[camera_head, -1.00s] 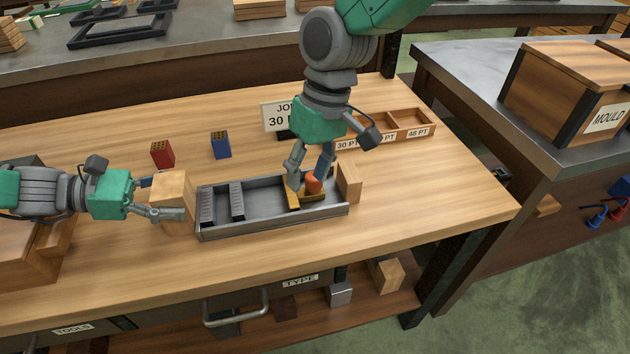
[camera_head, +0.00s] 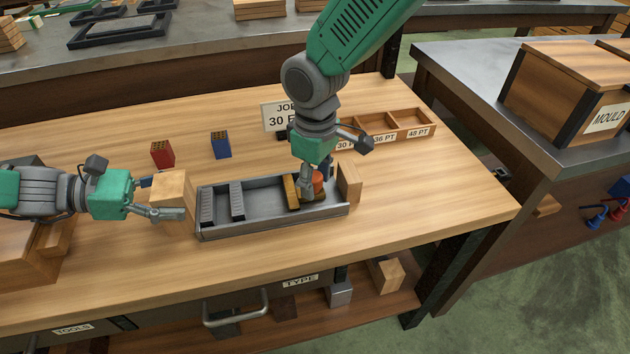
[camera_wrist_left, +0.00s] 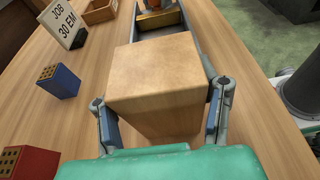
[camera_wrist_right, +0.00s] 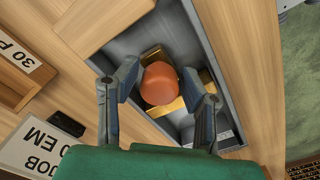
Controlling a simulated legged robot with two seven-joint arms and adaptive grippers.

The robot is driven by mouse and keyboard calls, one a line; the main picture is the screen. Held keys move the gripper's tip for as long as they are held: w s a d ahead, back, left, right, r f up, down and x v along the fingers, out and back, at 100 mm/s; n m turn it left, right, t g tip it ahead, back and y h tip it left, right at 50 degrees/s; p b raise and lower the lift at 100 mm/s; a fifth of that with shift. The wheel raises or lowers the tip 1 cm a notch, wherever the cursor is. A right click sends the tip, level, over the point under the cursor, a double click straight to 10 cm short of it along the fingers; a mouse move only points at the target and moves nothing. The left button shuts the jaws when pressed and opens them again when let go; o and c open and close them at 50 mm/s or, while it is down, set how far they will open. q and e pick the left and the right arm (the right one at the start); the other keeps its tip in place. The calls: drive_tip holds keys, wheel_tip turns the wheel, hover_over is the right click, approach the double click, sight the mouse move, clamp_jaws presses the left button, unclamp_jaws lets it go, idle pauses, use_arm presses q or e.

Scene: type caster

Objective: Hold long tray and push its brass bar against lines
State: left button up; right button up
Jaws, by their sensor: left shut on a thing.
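The long grey tray (camera_head: 265,208) lies on the wooden bench. Two dark ribbed lines (camera_head: 237,201) stand in its left part. A brass bar (camera_head: 291,192) crosses its right part, with an orange knob (camera_head: 318,181) right of it; the knob also shows in the right wrist view (camera_wrist_right: 160,84). My left gripper (camera_head: 172,213) is shut on the wooden block (camera_head: 170,190) at the tray's left end, also seen in the left wrist view (camera_wrist_left: 160,75). My right gripper (camera_wrist_right: 165,88) points down with its fingers on either side of the knob; its grip is unclear.
Another wooden block (camera_head: 349,182) stands at the tray's right end. A red block (camera_head: 162,154), a blue block (camera_head: 221,144), the job sign (camera_head: 272,117) and a compartment rack (camera_head: 390,130) stand behind. The bench front is clear.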

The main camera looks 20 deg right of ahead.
sight(271, 205)
drive_tip(key=shift+f, duration=0.35)
drive_tip(key=c, duration=0.8)
drive_tip(key=a, duration=0.8)
drive_tip(key=shift+w+a, duration=0.1)
drive_tip(key=shift+a, duration=0.3)
drive_tip(key=o, duration=0.8)
drive_tip(key=shift+d+r, duration=0.1)
wheel_tip(271, 205, up, 12)
